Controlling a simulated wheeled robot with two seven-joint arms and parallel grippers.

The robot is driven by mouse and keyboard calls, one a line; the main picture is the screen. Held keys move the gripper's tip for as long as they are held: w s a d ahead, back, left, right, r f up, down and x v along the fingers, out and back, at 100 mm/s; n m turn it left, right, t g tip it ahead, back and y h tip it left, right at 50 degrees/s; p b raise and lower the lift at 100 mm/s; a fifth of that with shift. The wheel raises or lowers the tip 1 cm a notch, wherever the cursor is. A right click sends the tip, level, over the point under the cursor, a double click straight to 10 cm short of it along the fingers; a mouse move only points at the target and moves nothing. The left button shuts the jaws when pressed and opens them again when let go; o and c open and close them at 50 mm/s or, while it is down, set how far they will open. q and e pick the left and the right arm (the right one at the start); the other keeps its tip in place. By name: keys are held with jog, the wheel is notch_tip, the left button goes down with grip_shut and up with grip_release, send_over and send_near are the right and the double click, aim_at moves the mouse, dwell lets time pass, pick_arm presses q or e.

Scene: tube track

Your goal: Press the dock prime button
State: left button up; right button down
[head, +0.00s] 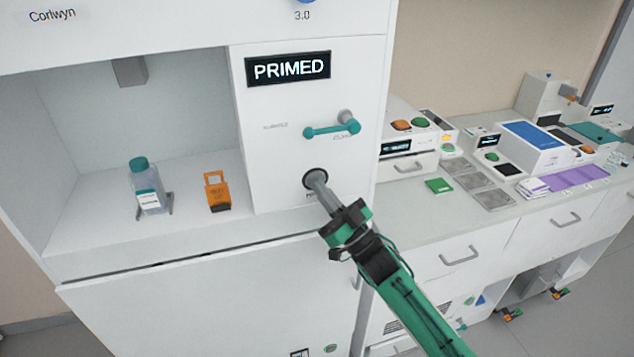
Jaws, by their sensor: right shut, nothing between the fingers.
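The white dock panel (270,130) fills the middle of the head view. Its black display (287,68) reads "PRIMED". A round dark-rimmed button or socket (316,178) sits low on the panel, below a teal lever handle (333,128). My right gripper (318,183) is shut and empty, with its grey fingertips at this round spot, covering most of it. I cannot tell whether the fingers touch it or how far it is pushed in. My left gripper is not in view.
In the open bay left of the panel stand a teal-capped bottle (147,185) and an orange device (216,191). On the right, a counter (420,222) carries several instruments, a green block (439,186) and a purple mat (578,177). Drawers with handles lie below it.

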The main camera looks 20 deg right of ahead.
jog(key=shift+s, duration=0.1)
dwell(0.4)
jog(key=shift+s+p, duration=0.3)
jog(key=shift+s, duration=0.45)
jog(key=shift+s, duration=0.1)
jog(key=s+p, duration=0.1)
jog(key=s, duration=0.3)
jog(key=shift+s+d, duration=0.1)
jog(key=shift+s, duration=0.3)
